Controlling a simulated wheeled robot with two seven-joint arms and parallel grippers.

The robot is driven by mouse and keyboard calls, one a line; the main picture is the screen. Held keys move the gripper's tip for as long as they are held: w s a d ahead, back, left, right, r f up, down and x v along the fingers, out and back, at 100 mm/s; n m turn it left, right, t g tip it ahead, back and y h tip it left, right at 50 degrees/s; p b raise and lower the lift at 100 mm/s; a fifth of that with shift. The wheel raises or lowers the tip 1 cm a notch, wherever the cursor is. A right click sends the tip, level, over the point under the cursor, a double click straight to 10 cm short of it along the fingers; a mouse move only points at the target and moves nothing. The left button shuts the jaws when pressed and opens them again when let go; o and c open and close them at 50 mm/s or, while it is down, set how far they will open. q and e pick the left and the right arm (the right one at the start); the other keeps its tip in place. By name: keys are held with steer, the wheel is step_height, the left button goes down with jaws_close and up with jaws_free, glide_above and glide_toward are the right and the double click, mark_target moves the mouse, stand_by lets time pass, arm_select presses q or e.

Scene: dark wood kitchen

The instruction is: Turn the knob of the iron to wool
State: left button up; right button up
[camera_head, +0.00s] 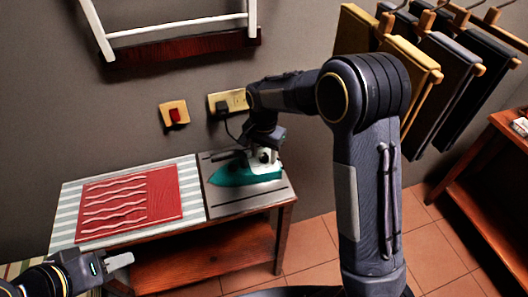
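The teal iron (238,174) stands on the grey plate at the right end of the ironing table, its tip towards the left. Its knob and markings are too small to make out, and my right wrist covers part of its top. My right gripper (264,157) is down at the top rear of the iron, close to or touching it. Whether its fingers are open or shut cannot be made out. My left gripper (120,261) is at the lower left, in front of the table and away from the iron. Its pale fingers look together, with nothing in them.
A wall socket (236,99) with a plugged-in cord and a red switch (174,115) are behind. Clothes (442,75) hang at the upper right. Open floor lies right of the table.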

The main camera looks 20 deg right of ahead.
mark_target(264, 154)
step_height(264, 154, up, 8)
steer(key=shift+f, duration=0.1)
stand_by(0.5)
steer(key=shift+s, duration=0.1)
stand_by(0.3)
